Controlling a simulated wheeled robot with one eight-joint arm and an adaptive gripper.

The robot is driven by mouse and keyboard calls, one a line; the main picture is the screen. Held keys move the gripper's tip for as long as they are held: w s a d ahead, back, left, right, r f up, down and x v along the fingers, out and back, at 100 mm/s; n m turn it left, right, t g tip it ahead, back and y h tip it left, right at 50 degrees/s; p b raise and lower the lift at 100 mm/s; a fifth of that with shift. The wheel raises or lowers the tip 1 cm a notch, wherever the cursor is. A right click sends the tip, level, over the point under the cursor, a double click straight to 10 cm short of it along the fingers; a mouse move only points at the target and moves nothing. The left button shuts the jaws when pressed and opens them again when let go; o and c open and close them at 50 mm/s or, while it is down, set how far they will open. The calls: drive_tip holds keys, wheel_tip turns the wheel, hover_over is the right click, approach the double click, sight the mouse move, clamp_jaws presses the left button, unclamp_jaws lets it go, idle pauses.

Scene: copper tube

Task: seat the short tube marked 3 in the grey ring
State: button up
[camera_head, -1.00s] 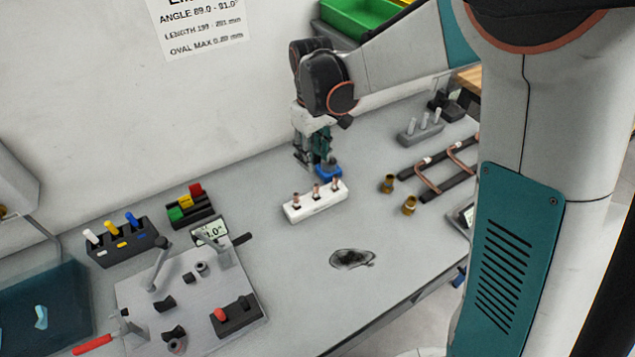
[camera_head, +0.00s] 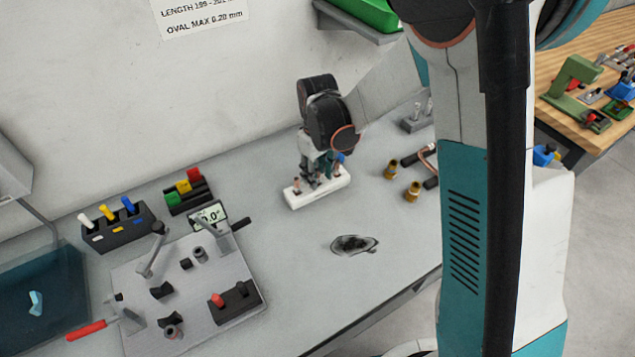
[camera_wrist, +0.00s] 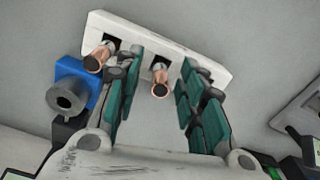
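A white block (camera_head: 322,192) holds short copper tubes upright. It also shows in the wrist view (camera_wrist: 215,72). There, one copper tube (camera_wrist: 97,58) stands left of my fingers and another copper tube (camera_wrist: 160,82) stands between them. Any third tube there is hidden by the right finger. I cannot read a number on any tube. My gripper (camera_wrist: 160,70) is open, with its fingers apart on both sides of the middle tube, low over the block. The grey ring (camera_wrist: 66,96) sits on a blue block (camera_wrist: 78,72), left of the white block. In the head view, the blue block is mostly hidden behind my gripper.
Two brass fittings (camera_head: 413,191) stand right of the white block. The wall is behind.

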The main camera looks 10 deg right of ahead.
drive_tip(key=shift+f, duration=0.65)
drive_tip(key=shift+c, duration=0.5)
clamp_jaws()
drive_tip(key=shift+r, duration=0.15)
